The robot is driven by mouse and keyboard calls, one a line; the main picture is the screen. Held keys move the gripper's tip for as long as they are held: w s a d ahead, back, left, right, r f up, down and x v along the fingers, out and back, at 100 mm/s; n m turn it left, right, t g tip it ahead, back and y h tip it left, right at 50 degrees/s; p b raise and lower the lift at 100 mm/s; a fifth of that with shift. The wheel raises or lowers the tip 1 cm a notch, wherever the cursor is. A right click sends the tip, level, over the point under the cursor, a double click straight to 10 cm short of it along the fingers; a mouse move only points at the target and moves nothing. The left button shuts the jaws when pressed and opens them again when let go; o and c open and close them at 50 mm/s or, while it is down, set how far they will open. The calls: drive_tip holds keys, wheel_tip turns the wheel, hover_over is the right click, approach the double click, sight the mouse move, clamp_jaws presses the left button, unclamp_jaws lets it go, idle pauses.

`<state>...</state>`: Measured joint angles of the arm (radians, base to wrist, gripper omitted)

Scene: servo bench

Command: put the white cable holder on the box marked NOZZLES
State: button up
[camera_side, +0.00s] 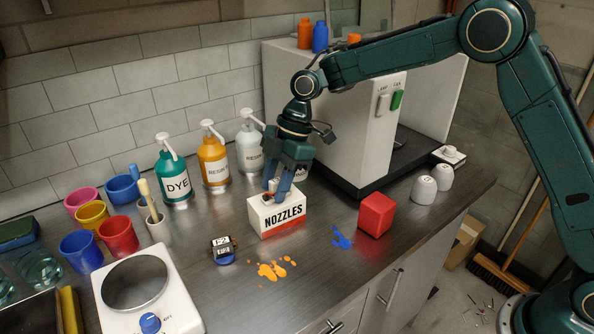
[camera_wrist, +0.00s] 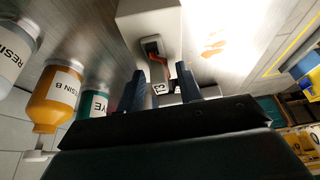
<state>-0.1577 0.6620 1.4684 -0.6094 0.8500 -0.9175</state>
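The white box marked NOZZLES (camera_side: 283,216) stands on the bench with its label facing front and a red band along its lower edge. My gripper (camera_side: 277,187) points down just above its top. In the wrist view my gripper's two dark blue fingers (camera_wrist: 162,88) stand apart, with gaps beside the small pale piece between them. That piece (camera_wrist: 158,72) appears to be the white cable holder, near a dark recess with an orange bit on the white box (camera_wrist: 150,20). Whether it rests on the box I cannot tell; the fingers partly hide it in the side view.
Pump bottles, DYE (camera_side: 174,178) and two RESIN (camera_side: 213,162), stand behind. The white machine (camera_side: 340,130) stands close behind right.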

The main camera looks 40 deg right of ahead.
drive_tip(key=shift+r, duration=0.15)
drive_tip(key=v, duration=1.2)
drive_tip(key=shift+d+r, duration=0.1)
idle(0.6)
drive_tip(key=s+d+r+m+t, duration=0.1)
drive_tip(key=s+d+r+m, duration=0.15)
drive_tip(key=s, duration=0.25)
drive_tip(key=s+d+r+m+t+h, duration=0.1)
drive_tip(key=s+r+m, duration=0.2)
drive_tip(key=s+m, duration=0.15)
drive_tip(key=s+d+r+m+t, duration=0.1)
drive_tip(key=s+d+r+m, duration=0.15)
drive_tip(key=s, duration=0.35)
drive_tip(key=s+d+f+m+t+h, duration=0.1)
drive_tip(key=s+d+f+m, duration=0.2)
drive_tip(key=s, duration=0.5)
drive_tip(key=s+d+f+m+t+h, duration=0.1)
drive_tip(key=s+d+f+m+h, duration=0.1)
drive_tip(key=s+d+m, duration=0.3)
drive_tip(key=s+f, duration=0.1)
drive_tip(key=s, duration=0.3)
drive_tip(key=shift+s+d+t, duration=0.25)
drive_tip(key=shift+d+t, duration=0.05)
